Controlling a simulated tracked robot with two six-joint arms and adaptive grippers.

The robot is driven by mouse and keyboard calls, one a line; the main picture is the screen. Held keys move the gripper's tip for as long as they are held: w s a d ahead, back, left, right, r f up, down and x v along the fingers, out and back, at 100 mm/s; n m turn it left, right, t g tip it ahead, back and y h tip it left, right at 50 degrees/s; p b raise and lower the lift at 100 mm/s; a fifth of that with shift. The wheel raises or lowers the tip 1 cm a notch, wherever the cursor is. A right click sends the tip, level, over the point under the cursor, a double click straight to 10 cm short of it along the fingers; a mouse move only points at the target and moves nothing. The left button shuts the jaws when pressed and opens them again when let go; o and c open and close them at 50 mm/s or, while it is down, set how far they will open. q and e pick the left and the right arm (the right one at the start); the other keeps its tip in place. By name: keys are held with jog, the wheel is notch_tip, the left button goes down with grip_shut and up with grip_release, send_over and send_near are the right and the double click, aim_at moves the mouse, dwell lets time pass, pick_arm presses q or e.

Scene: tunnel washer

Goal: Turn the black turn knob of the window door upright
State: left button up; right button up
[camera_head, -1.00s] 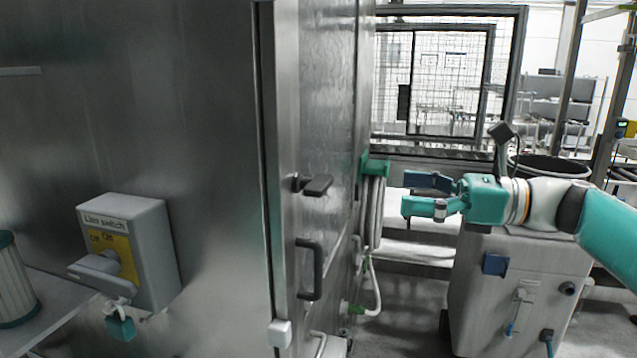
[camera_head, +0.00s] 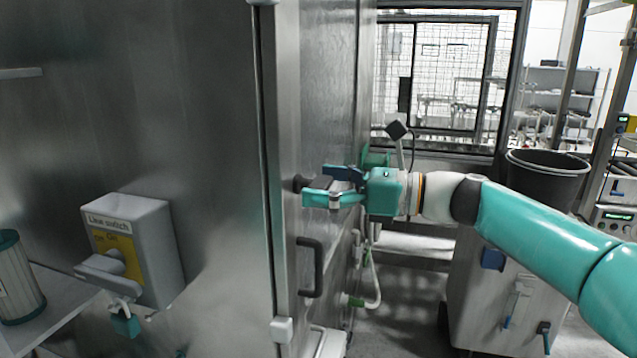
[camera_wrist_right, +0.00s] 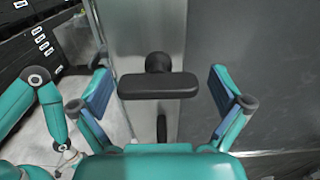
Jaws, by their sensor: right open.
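The black turn knob (camera_head: 316,184) sits on the narrow metal side face of the window door (camera_head: 320,110). My right gripper (camera_head: 332,186) is at the knob, its fingers pointing left toward the door and partly covering the knob. In the right wrist view the knob (camera_wrist_right: 158,86) shows its wide bar lying crosswise in the picture. The open fingers (camera_wrist_right: 165,103) stand on either side of the bar, with a gap on each side. I cannot tell from the head view whether a finger touches it. My left gripper does not show.
A black pull handle (camera_head: 311,267) is below the knob on the same door. The grey line switch box (camera_head: 150,245) is on the left panel. A grey cart (camera_head: 500,290) and a dark bin (camera_head: 546,178) stand to the right.

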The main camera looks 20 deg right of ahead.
jog(key=c, duration=1.1)
jog(key=shift+s+a, duration=0.1)
jog(key=shift+c, duration=0.3)
